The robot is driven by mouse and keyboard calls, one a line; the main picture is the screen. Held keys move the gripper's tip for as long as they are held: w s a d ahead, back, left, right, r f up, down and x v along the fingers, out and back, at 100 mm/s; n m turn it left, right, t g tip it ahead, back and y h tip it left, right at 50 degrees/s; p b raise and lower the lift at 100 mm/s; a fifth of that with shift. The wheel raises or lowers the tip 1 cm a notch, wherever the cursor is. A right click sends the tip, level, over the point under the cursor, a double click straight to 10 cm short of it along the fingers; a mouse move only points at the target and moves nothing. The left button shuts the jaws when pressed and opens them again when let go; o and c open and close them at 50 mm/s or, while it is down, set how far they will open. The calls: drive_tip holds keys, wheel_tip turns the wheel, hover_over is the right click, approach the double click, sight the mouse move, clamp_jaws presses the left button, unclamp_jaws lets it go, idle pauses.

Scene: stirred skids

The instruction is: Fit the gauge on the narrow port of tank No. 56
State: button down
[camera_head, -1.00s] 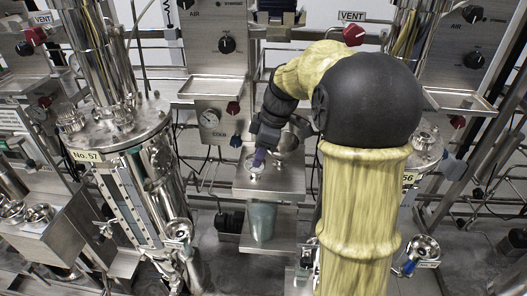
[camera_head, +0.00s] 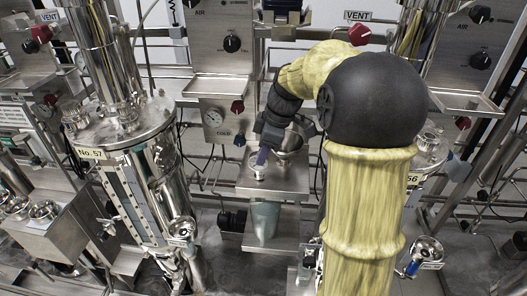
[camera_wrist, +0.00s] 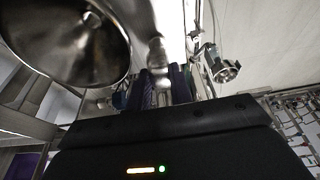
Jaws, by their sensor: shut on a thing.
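My gripper (camera_head: 261,160), with purple fingers, points down over a small steel shelf left of my arm. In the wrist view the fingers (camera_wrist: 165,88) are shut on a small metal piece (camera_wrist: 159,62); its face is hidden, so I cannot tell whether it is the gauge. A pale round thing (camera_head: 257,173) shows just below the fingertips in the head view. Tank No. 56 is at the right, mostly hidden behind my arm; the end of its label (camera_head: 413,180) and part of its lid (camera_head: 431,145) show. I cannot make out its narrow port.
Tank No. 57 (camera_head: 122,128) stands at the left. A greenish vessel (camera_head: 265,218) hangs below the shelf (camera_head: 290,184). A panel dial (camera_head: 213,117), pipes and trays crowd around.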

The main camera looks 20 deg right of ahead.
drive_tip(key=shift+r+p, duration=0.3)
drive_tip(key=shift+r, duration=0.05)
idle(0.4)
drive_tip(key=shift+r+p, duration=1.9)
drive_tip(key=shift+r, duration=0.15)
drive_tip(key=shift+f, duration=0.15)
